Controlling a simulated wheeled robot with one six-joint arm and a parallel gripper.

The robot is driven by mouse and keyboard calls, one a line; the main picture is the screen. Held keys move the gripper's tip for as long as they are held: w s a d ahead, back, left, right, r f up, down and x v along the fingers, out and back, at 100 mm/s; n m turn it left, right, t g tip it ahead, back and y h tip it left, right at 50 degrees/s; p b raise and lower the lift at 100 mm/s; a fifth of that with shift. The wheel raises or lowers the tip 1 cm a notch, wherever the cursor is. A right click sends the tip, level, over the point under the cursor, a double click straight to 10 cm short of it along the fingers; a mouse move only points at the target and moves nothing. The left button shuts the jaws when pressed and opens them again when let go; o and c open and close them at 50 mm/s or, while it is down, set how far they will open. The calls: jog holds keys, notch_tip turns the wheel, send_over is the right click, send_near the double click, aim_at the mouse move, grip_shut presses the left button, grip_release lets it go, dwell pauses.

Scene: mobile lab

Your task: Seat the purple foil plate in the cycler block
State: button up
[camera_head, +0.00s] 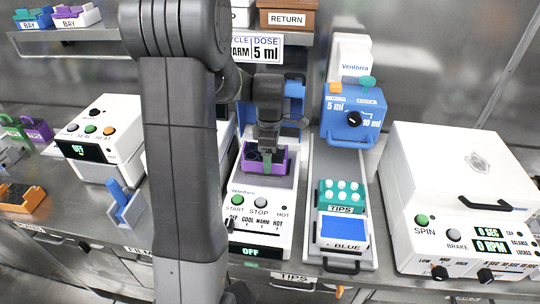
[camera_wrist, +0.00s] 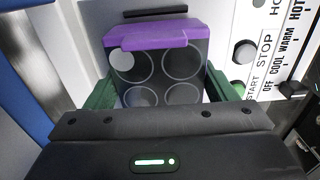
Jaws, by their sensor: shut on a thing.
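The purple foil plate (camera_head: 280,161) is at the top of the white cycler (camera_head: 262,200), behind its START and STOP buttons. In the wrist view the plate (camera_wrist: 160,37) shows a purple rim and a dark face with several pale rings and one pale disc. My gripper (camera_head: 266,156) reaches down over it, with green fingers on its two sides, shut on it. The wrist view also shows my gripper (camera_wrist: 158,95). The block under the plate is hidden, so I cannot tell whether the plate touches it or sits fully down.
Right of the cycler is a tray with a teal tips rack (camera_head: 341,195) and a blue reservoir (camera_head: 343,231), below a blue dosing unit (camera_head: 349,115). A white spin machine (camera_head: 455,200) stands far right. A white device (camera_head: 97,140) is at left. A shelf runs above.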

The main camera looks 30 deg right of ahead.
jog(key=shift+f, duration=0.3)
jog(key=o, duration=1.1)
notch_tip(320, 180, up, 8)
jog(key=shift+f, duration=0.2)
jog(key=shift+s+a+f, duration=0.1)
